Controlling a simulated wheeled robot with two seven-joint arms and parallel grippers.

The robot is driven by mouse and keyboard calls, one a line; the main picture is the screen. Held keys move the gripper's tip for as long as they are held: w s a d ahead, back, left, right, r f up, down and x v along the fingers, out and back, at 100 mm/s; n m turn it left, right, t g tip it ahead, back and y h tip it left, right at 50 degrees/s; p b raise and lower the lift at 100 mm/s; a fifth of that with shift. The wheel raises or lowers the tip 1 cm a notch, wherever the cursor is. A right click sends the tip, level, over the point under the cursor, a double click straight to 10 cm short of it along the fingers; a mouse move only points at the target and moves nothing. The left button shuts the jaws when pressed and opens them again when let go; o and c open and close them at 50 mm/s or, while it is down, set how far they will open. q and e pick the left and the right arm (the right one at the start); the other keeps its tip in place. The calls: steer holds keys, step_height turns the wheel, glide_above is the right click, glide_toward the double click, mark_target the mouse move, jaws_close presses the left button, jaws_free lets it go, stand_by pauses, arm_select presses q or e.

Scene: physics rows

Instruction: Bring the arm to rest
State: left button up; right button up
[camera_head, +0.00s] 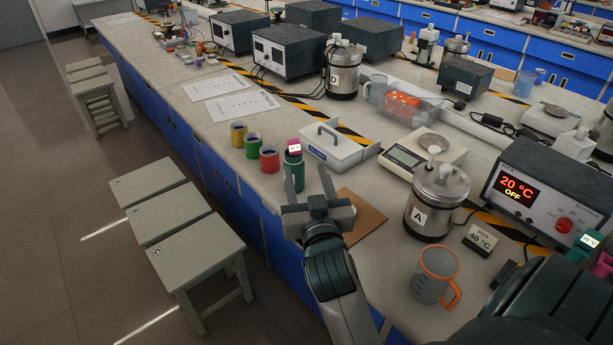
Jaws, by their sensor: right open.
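My right gripper (308,186) is open, its two fingers apart and pointing away over the near edge of the bench (385,265). Its arm (335,275) comes up from the bottom of the head view. A dark green cup (296,168) with a pink-topped piece (293,147) in it stands just beyond the fingertips, partly hidden by them. I cannot tell whether they touch. Nothing shows held in the gripper. A brown board (363,214) lies on the bench beside the gripper.
Red (269,159), green (253,145) and yellow (238,135) cups stand in a row nearby. Stools (200,250) stand left.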

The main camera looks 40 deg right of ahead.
arm_select(q)
steer(key=shift+w+d, duration=0.1)
steer(key=shift+d, duration=0.05)
steer(key=shift+d, duration=0.35)
arm_select(e)
steer(key=shift+f, duration=0.1)
steer(key=w+a+f+n+g+y, duration=0.1)
steer(key=a+f+n+y, duration=0.15)
steer(key=f, duration=0.65)
steer(key=w+a+f+n+g+y, duration=0.15)
steer(key=a+f, duration=0.25)
steer(key=f, duration=0.5)
steer(key=w+a+f+n+y, duration=0.1)
steer(key=w+a+f+y, duration=0.15)
steer(key=f, duration=0.65)
steer(key=s+a+f+n+g+y, duration=0.1)
steer(key=s+a+f, duration=0.25)
steer(key=f, duration=0.55)
steer(key=s+a+f+n+g+y, duration=0.15)
steer(key=s+f, duration=0.25)
steer(key=f, duration=0.6)
arm_select(q)
steer(key=shift+a, duration=0.6)
arm_select(e)
steer(key=s+a+f+g, duration=0.2)
steer(key=s+f+g, duration=0.2)
steer(key=s+f, duration=1.8)
steer(key=s, duration=0.2)
steer(key=shift+s+g+y, duration=0.3)
